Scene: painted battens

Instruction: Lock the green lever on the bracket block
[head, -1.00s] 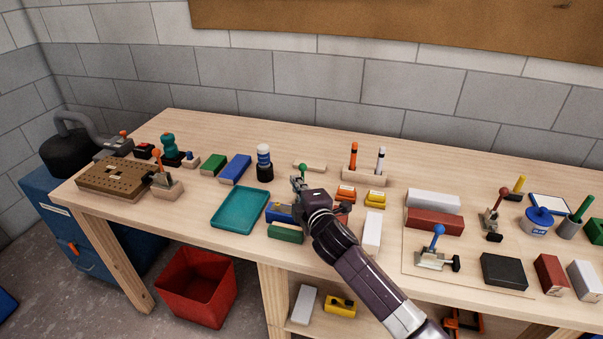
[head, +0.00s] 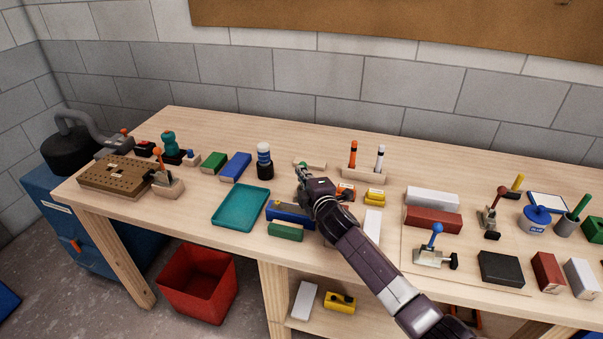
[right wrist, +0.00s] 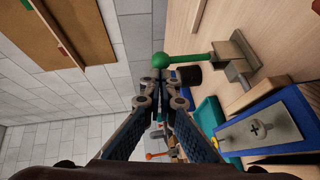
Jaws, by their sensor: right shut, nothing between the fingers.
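The green lever (right wrist: 198,56) ends in a round green knob and runs from a grey metal clamp on the block (right wrist: 238,62) in the right wrist view. It sticks out away from the table top. In the head view only its green knob (head: 302,164) shows clearly; my right gripper and arm hide most of the block. My right gripper (head: 301,174) is shut and empty, its tips close beside the knob. In the right wrist view the closed fingertips (right wrist: 161,84) sit just below the knob; I cannot tell whether they touch. My left gripper is out of view.
A blue block (head: 290,212) and a green block (head: 286,231) lie left of my right forearm. A teal tray (head: 240,208) is further left. A blue-knobbed lever clamp (head: 435,250) and a red-knobbed one (head: 494,212) stand right.

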